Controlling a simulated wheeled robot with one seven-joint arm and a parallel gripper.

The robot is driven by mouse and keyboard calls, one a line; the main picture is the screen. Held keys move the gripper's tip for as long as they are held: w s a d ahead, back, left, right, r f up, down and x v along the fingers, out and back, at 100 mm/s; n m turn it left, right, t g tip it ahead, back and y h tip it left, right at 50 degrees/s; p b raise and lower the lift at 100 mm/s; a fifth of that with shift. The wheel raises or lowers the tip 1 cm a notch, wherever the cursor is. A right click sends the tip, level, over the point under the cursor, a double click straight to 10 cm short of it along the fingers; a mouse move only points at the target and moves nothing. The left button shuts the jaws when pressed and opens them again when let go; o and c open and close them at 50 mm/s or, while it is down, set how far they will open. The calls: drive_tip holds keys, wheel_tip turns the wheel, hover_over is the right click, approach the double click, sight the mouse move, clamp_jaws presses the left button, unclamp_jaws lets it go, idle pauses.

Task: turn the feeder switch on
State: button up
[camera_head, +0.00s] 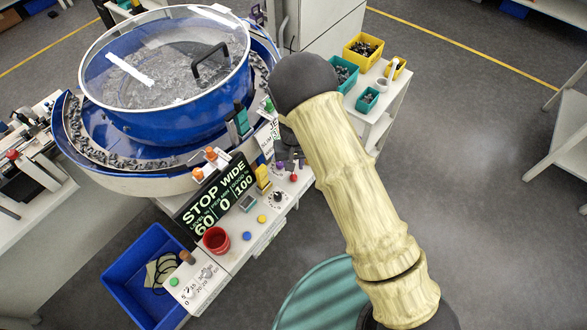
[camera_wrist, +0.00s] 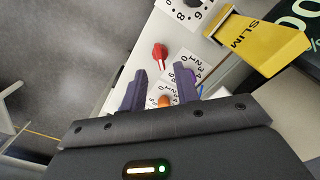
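The feeder is a blue bowl (camera_head: 165,130) under a clear lid with a black handle, at upper left in the head view. Its sign (camera_head: 215,200) reads STOP, WIDE, 60, 0 and 100. A control panel (camera_head: 240,250) with knobs and buttons stands in front; I cannot tell which control is the feeder switch. My gripper (camera_wrist: 155,92) is open, its purple fingers over the panel. An orange knob (camera_wrist: 165,101) shows between the fingers, partly hidden by the gripper body. My arm hides much of the gripper in the head view.
A yellow SLIM block (camera_wrist: 262,40) stands close to the right finger. Yellow (camera_head: 363,48) and teal (camera_head: 345,72) part bins sit on a bench behind my arm.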

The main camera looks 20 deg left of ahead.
sight(294, 174)
drive_tip(key=shift+f+p, duration=0.55)
drive_tip(key=shift+f, duration=1.8)
clamp_jaws()
